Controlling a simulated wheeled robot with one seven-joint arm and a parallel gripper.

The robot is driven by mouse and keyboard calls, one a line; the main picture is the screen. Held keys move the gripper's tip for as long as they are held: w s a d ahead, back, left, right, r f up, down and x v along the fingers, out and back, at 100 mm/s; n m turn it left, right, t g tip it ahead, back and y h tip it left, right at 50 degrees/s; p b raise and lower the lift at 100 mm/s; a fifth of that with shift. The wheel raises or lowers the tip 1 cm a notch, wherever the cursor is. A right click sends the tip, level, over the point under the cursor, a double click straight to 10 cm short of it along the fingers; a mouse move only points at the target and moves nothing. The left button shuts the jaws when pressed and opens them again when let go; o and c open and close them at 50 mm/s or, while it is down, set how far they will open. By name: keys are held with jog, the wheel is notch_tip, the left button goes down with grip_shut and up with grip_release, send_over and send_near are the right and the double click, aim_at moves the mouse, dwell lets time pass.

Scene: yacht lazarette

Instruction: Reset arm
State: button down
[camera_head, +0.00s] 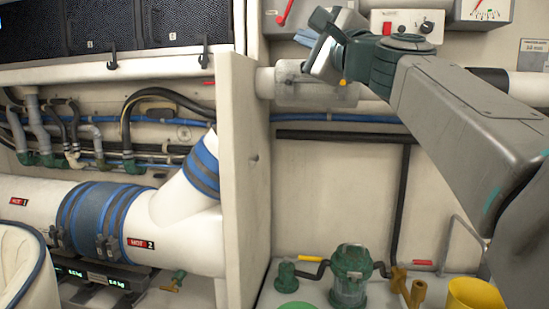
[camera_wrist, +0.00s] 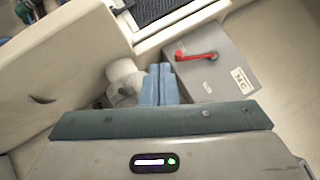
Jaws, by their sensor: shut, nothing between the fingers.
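My arm reaches in from the right of the head view, and my gripper (camera_head: 306,38) is at the upper middle, in front of the back wall. In the wrist view my gripper (camera_wrist: 161,70) shows as two light blue fingers side by side, touching, with nothing between them. The fingers point toward a grey box (camera_wrist: 198,78) with a red lever (camera_wrist: 197,56). The gap between fingertips and box is hard to judge.
A clear cylinder (camera_head: 290,85) on a pipe sits just below my gripper. A white partition (camera_head: 240,180) stands left of it. Below are a green-capped strainer (camera_head: 350,275) and a yellow container (camera_head: 474,296). Large white hoses (camera_head: 170,205) fill the lower left.

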jog(key=s+f+n+g+h+p, duration=0.2)
jog(key=f+n+g+p, duration=0.15)
jog(key=f, duration=0.75)
jog(key=s+f+n+g+h+p, duration=0.2)
jog(key=f+n+g+p, duration=0.15)
jog(key=f, duration=0.75)
jog(key=s+d+f+n+g+h+p, duration=0.2)
jog(key=s+d+f+n+g+h, duration=0.1)
jog(key=s+f, duration=0.6)
jog(key=s+d+f+n+g+h+p, duration=0.3)
jog(key=s+d+f+n+g, duration=0.2)
jog(key=s+f, duration=0.4)
notch_tip(320, 180, down, 4)
jog(key=shift+s+d+r+n+g+h, duration=0.1)
jog(key=shift+s+d+n+g+h, duration=0.3)
jog(key=shift+d, duration=0.3)
